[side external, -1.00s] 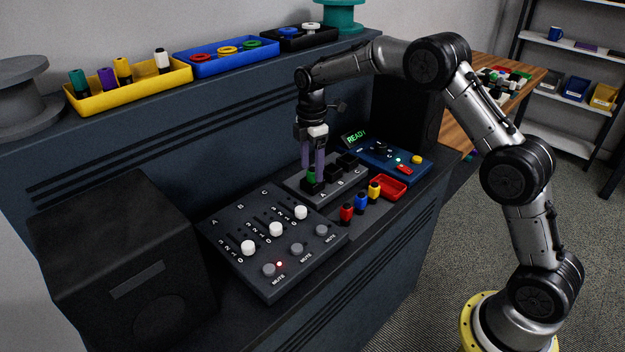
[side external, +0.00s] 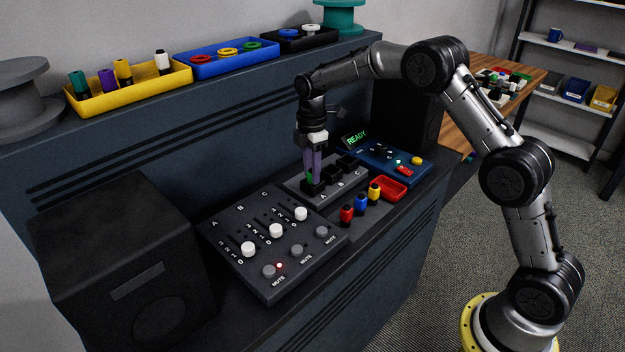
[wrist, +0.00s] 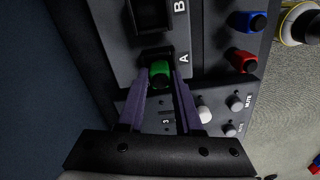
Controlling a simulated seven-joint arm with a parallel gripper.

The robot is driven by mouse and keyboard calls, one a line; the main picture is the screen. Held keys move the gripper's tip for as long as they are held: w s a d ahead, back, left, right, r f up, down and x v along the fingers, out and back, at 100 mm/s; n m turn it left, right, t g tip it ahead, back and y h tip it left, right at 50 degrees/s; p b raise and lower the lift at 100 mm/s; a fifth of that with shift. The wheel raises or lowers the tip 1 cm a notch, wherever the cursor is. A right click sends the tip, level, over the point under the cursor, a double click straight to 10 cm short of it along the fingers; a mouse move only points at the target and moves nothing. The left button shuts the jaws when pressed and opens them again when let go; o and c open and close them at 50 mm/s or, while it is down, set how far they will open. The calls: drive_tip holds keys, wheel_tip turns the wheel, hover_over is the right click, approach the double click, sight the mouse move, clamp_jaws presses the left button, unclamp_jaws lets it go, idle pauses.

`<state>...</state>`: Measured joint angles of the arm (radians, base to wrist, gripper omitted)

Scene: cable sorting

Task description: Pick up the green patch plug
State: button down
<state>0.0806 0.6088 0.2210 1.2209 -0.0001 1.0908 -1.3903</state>
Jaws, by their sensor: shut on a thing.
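The green patch plug (wrist: 159,72) stands at the socket marked A on the grey patch panel (wrist: 118,50). In the side external view only a sliver of the plug (side external: 309,178) shows beside my fingers. My gripper (side external: 312,178) points down over socket A, with its purple fingers on either side of the plug. In the wrist view my gripper (wrist: 160,78) has one finger at each side of the plug and is shut on it. The plug's lower end is hidden in the socket area, so I cannot tell how deep it sits.
The slider mixer (side external: 270,245) lies at the left, and a blue unit with a READY display (side external: 355,138) stands behind right.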

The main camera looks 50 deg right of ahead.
drive_tip(key=shift+r, duration=0.6)
wheel_tip(320, 180, up, 2)
drive_tip(key=shift+s+r, duration=0.1)
drive_tip(key=shift+r, duration=0.1)
drive_tip(key=s+a+r, duration=0.1)
drive_tip(key=s+r, duration=1.2)
drive_tip(key=r, duration=0.1)
drive_tip(key=shift+s+r, duration=0.2)
drive_tip(key=shift+s, duration=0.2)
